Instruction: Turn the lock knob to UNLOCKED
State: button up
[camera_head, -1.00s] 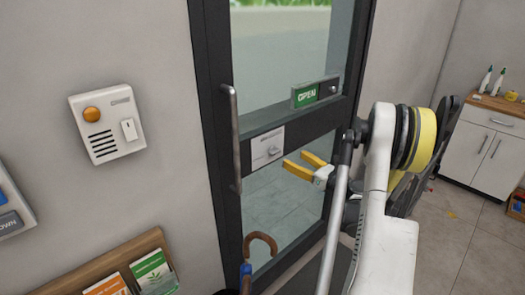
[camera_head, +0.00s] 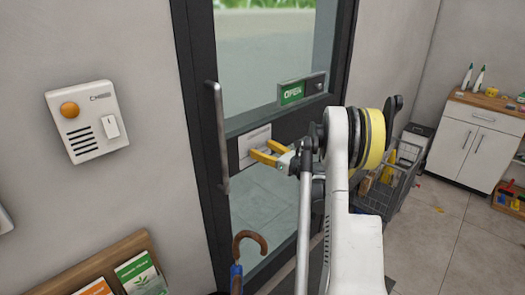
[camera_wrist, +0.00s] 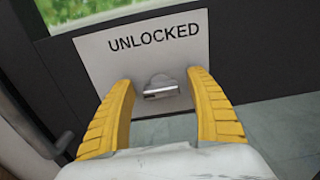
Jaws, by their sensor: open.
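The lock plate (camera_wrist: 100,58) is a pale panel on the dark door rail, with the word UNLOCKED printed at its top in the wrist view. The small metal lock knob (camera_wrist: 160,87) lies roughly level across the plate below the word. My gripper (camera_wrist: 160,80) is open with its yellow fingers on either side of the knob, and gaps show between them and it. In the head view, my gripper (camera_head: 262,153) is at the plate (camera_head: 249,145) and hides the knob.
The glass door (camera_head: 255,75) has a long vertical handle (camera_head: 218,135) left of the plate and an OPEN sign (camera_head: 292,94) above. A wall intercom (camera_head: 88,120) is at left. A brown hooked cane (camera_head: 250,240) stands below. A cart (camera_head: 390,185) and white cabinet (camera_head: 470,150) are right.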

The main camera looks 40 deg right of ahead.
jog(key=c, duration=1.2)
jog(key=m+b, duration=0.1)
jog(key=m, duration=0.4)
jog(key=shift+d, duration=0.1)
jog(key=m+b, duration=0.1)
jog(key=m, duration=0.3)
jog(key=shift+d+f, duration=0.1)
jog(key=m, duration=0.5)
jog(key=shift+d+f+b, duration=0.1)
jog(key=shift+b, duration=0.3)
jog(key=shift+m, duration=1.9)
